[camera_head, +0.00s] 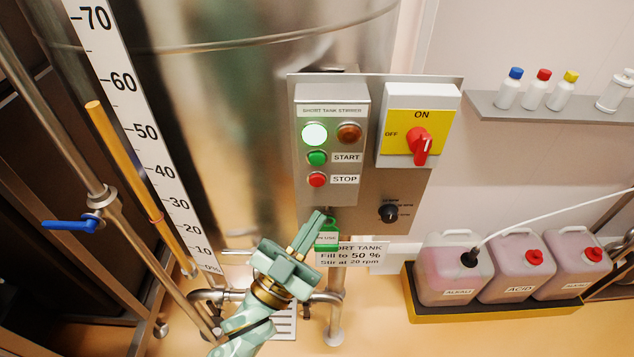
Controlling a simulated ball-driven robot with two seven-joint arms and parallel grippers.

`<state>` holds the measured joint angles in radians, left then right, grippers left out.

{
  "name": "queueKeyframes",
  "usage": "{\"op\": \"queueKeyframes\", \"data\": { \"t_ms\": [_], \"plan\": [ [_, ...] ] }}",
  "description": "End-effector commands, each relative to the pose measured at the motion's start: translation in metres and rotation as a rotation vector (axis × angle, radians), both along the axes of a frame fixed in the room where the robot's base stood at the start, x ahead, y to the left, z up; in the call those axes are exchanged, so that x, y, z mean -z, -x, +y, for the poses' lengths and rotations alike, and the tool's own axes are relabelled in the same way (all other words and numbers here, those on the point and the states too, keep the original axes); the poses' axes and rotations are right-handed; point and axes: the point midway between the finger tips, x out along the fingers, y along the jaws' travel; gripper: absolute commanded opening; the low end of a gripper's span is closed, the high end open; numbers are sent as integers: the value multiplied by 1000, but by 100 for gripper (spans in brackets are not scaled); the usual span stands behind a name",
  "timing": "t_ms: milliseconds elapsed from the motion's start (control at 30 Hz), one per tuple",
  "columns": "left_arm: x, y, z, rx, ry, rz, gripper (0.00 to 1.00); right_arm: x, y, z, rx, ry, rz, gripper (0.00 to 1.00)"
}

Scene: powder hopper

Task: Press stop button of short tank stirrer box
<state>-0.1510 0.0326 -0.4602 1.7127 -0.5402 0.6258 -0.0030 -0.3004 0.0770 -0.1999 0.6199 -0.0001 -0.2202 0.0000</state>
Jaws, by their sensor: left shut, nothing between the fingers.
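The short tank stirrer box (332,110) is a grey box on a metal panel beside the tank. Its red stop button (317,180) sits at the bottom, left of the STOP label, and is uncovered. The green start button (317,158) is just above it. At the top, the left lamp (314,134) glows pale green-white and the right lamp (349,134) is amber-brown. My left gripper (318,219) is green, shut and empty. It shows below the box, its fingertips pointing up towards the stop button, apart from it in the picture. My right gripper is not in view.
A yellow switch box with a red rotary knob (419,141) is right of the stirrer box. A black knob (388,212) is below it. A green tag (327,238) and a fill sign (352,254) are by my gripper. Canisters (455,268) stand lower right; bottles on a shelf (560,108).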

Motion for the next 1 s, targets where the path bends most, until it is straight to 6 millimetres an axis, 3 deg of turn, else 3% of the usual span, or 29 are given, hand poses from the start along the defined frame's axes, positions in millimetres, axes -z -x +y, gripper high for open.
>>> {"op": "queueKeyframes", "data": {
  "t_ms": [200, 400, 1000],
  "plan": [
    [1, -31, 0, -1, 1, -1, 0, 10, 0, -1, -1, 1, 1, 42],
    [1, -50, 0, 0, 2, 0, 0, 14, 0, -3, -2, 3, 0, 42],
    [0, -56, 0, 0, 1, 1, 0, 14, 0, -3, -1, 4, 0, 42]
  ]
}}
